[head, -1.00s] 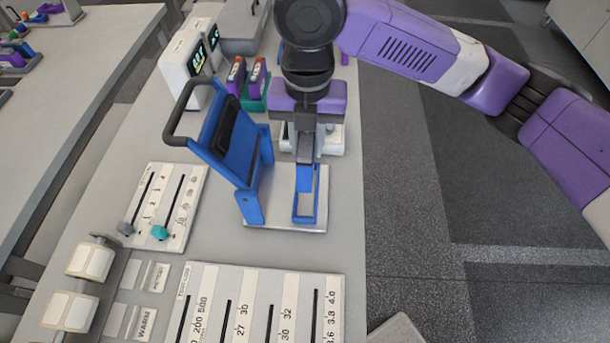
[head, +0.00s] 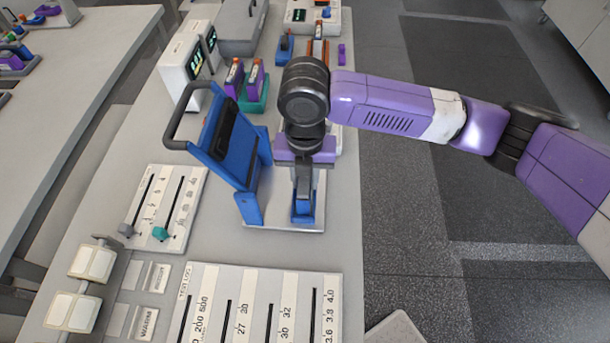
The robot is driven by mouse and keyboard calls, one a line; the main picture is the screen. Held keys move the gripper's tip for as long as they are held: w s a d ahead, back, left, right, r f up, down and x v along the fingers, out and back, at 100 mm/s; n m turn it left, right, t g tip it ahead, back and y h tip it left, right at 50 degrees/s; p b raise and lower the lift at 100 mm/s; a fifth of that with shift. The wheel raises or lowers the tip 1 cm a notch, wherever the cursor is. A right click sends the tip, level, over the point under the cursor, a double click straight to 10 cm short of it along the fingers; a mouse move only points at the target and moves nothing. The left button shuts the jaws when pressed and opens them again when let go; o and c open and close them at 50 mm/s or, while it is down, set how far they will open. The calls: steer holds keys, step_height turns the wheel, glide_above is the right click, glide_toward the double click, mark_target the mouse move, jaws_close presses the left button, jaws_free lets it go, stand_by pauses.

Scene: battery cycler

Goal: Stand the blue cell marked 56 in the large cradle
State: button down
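The large cradle has a pale base plate (head: 258,222), a blue slot frame and a tilted blue lever lid (head: 240,150) with a dark handle on its left. My gripper (head: 303,192) points straight down over the slot. Its fingers are closed around a blue cell (head: 303,208), whose upper part they and my wrist hide. The cell appears upright, with its lower end inside the blue slot frame. I cannot tell whether it touches the bottom. The number on it is not readable.
Behind stand purple cells (head: 257,80) in a green holder, white meters (head: 185,62), a grey case (head: 240,28) and a blue holder (head: 285,48). Slider panels (head: 165,205) and a scale board (head: 262,300) lie in front and left. The bench's right edge is close to the cradle.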

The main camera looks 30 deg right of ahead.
steer(key=shift+f, duration=0.1)
steer(key=c, duration=1.2)
jaws_free()
steer(key=shift+o, duration=0.2)
step_height(320, 180, up, 12)
steer(key=shift+r+b, duration=0.2)
steer(key=shift+b, duration=0.7)
